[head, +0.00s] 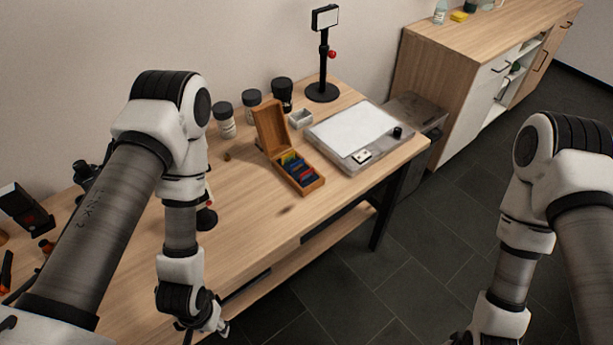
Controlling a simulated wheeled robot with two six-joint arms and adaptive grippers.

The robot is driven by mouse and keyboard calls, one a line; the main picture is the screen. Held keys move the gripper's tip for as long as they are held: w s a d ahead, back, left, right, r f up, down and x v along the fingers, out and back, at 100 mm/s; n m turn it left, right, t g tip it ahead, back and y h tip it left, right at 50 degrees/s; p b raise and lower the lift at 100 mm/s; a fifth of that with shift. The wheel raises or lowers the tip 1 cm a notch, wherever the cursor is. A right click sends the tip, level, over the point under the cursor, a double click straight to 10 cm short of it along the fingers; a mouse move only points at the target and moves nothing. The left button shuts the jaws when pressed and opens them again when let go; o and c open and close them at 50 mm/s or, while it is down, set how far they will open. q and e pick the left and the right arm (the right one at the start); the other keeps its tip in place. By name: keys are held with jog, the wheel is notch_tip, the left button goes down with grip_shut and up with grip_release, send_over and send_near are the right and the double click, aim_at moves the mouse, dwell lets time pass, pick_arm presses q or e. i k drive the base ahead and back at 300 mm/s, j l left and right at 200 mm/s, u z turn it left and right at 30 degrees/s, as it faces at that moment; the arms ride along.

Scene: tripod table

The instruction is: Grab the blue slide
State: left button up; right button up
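An open wooden box (313,186) stands on the table with its lid (271,127) raised at the back. In it lie several slides, yellow-green at the far end and blue (300,174) and darker ones nearer; single slides are too small to tell apart. My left gripper (222,328) is low in front of the table's front edge, well apart from the box and small in view; I cannot tell whether it is open or shut. My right gripper is out of the frame; only my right arm shows at the right.
Right of the box is a white light panel (350,127) with a small white piece (362,156) and black knob. Behind are dark-lidded jars (224,122), a small white tray (300,119) and a black stand (323,90). Bare tabletop (253,215) lies in front of the box.

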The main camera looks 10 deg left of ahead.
aim_at(300, 163)
jog(key=i+l+u, duration=0.1)
jog(key=u, duration=0.4)
jog(key=i+l+u, duration=0.15)
jog(key=l, duration=0.4)
jog(key=i+l+u, duration=0.1)
jog(key=l, duration=0.45)
jog(key=i+l+u, duration=0.15)
jog(key=l, duration=0.45)
jog(key=i+l+u, duration=0.15)
jog(key=l, duration=0.45)
jog(key=i+l+u, duration=0.1)
jog(key=l, duration=0.5)
